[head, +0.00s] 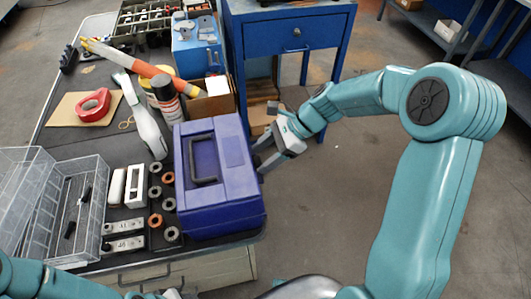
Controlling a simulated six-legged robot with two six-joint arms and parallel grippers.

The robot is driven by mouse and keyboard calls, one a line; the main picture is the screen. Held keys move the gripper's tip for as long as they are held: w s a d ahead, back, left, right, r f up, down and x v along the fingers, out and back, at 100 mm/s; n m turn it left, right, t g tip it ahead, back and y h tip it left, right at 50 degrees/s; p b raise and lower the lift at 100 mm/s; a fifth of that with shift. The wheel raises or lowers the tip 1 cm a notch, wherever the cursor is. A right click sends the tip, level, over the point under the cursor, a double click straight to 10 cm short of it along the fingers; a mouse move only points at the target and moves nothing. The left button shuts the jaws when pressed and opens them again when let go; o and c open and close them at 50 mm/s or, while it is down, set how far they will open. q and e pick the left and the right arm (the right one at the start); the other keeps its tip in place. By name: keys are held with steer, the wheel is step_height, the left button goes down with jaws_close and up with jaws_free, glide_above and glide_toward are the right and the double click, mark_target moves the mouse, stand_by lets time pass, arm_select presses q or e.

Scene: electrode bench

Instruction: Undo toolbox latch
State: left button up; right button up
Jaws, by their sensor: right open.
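The toolbox (227,205) is blue-purple with a dark handle on its lid, and it stands shut at the right edge of the bench. I cannot make out its latch. My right gripper (263,154) is open beside the toolbox's right side, with its dark fingertips pointing left at it. I cannot tell whether they touch the box. My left arm enters at the bottom left, and only part of what looks like my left gripper (163,294) shows at the bottom edge, so its jaws cannot be read.
A clear open plastic case (90,222) lies at the left. Metal rings, marked blocks and a white-grey tool (147,125) lie left of the toolbox. A spray can (164,96) and cardboard box (213,101) stand behind. A blue cabinet (290,36) stands beyond; the floor at right is open.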

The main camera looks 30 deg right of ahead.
steer(key=c, duration=1.1)
steer(key=shift+o, duration=0.2)
steer(key=s+d+f+t+y+b, duration=0.1)
steer(key=d+f+t+y+b, duration=0.2)
steer(key=d+f+y+b, duration=0.2)
steer(key=shift+s+d+f+t+y+b, duration=0.15)
steer(key=shift+f+t+y+b, duration=0.25)
steer(key=shift+f+y+b, duration=2.65)
step_height(320, 180, up, 2)
steer(key=y+b, duration=0.1)
steer(key=y, duration=0.2)
steer(key=shift+r+y, duration=0.15)
steer(key=shift+y, duration=0.2)
steer(key=o, duration=1.1)
steer(key=shift+c, duration=0.2)
